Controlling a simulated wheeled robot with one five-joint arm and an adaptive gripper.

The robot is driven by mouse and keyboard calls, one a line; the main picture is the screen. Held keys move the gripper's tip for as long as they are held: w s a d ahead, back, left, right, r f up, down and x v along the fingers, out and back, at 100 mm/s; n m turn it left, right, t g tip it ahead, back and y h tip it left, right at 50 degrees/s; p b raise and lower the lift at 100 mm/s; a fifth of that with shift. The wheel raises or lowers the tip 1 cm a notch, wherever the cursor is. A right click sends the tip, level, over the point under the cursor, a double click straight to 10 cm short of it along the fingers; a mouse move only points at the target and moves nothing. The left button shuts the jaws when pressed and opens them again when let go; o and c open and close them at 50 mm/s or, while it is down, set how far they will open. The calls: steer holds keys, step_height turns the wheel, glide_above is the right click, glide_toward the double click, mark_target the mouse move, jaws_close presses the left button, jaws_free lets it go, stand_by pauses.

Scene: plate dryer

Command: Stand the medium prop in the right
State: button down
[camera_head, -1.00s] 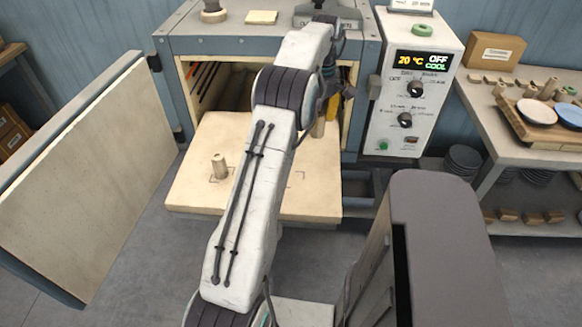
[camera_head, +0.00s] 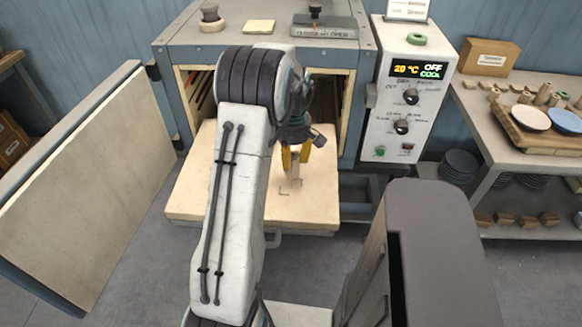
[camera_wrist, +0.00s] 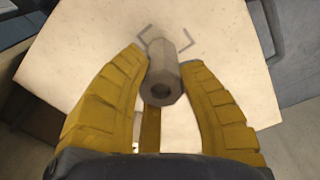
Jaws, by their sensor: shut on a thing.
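My gripper (camera_head: 295,153) has its yellow fingers shut on a grey-beige cylindrical prop (camera_wrist: 163,78), which has a hole in its end. The prop (camera_head: 292,172) is roughly upright over the right part of the pale shelf (camera_head: 320,205) in front of the dryer's opening. Dark corner marks (camera_wrist: 152,30) show on the shelf just beyond the prop. I cannot tell whether the prop's foot touches the shelf or hangs just above it.
The dryer door (camera_head: 95,190) stands open at the left. The control panel (camera_head: 408,95) reads 20 °C and OFF. The side table (camera_head: 480,120) at the right holds plates (camera_head: 532,118) on a board and several small props. The shelf's front right is clear.

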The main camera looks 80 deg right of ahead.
mark_target(291, 171)
steer(key=shift+w+a+f, duration=0.15)
steer(key=shift+a+f, duration=0.05)
steer(key=shift+a, duration=0.1)
steer(key=shift+f+p, duration=0.45)
steer(key=shift+p, duration=0.45)
steer(key=shift+f, duration=1.55)
steer(key=shift+f, duration=0.2)
steer(key=c, duration=0.9)
jaws_free()
steer(key=shift+r, duration=0.1)
